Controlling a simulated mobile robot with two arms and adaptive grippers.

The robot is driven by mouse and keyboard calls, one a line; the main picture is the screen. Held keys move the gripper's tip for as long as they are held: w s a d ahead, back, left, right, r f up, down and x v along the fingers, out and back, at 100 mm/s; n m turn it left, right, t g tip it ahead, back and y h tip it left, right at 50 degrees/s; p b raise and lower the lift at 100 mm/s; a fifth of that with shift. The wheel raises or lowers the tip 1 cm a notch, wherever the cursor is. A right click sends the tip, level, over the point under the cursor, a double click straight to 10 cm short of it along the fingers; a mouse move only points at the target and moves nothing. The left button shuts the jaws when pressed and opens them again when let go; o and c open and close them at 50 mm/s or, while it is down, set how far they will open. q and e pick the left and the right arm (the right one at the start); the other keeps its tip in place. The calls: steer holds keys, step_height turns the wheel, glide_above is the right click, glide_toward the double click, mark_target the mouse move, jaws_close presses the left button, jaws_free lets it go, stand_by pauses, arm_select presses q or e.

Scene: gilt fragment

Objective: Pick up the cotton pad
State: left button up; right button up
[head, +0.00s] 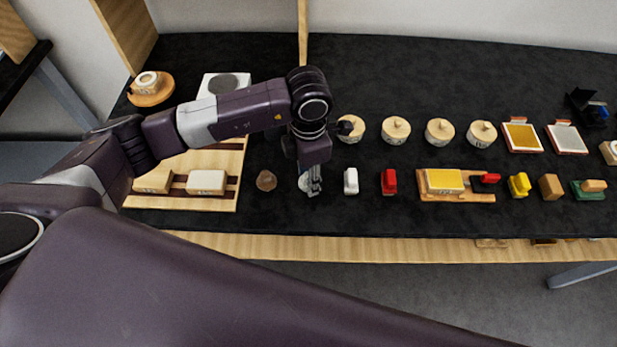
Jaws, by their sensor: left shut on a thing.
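My left gripper (311,183) points down at the front row of small items on the black worktop. It is shut on a small pale thing, most likely the cotton pad, which the fingers mostly hide. I cannot tell whether it touches the worktop. A brown lump (266,180) lies just left of the gripper, and a small white block (351,181) stands just right of it, both apart from the fingers. My right gripper is not in view.
A red piece (389,182) and a wooden tray with a yellow block (444,181) are farther right. Several round lidded pots, such as one (396,130), stand behind. A wooden rack with a cream block (206,182) is at left, under my arm.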

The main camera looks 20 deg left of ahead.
arm_select(q)
steer(key=shift+r, duration=0.1)
step_height(320, 180, up, 20)
steer(key=b, duration=0.3)
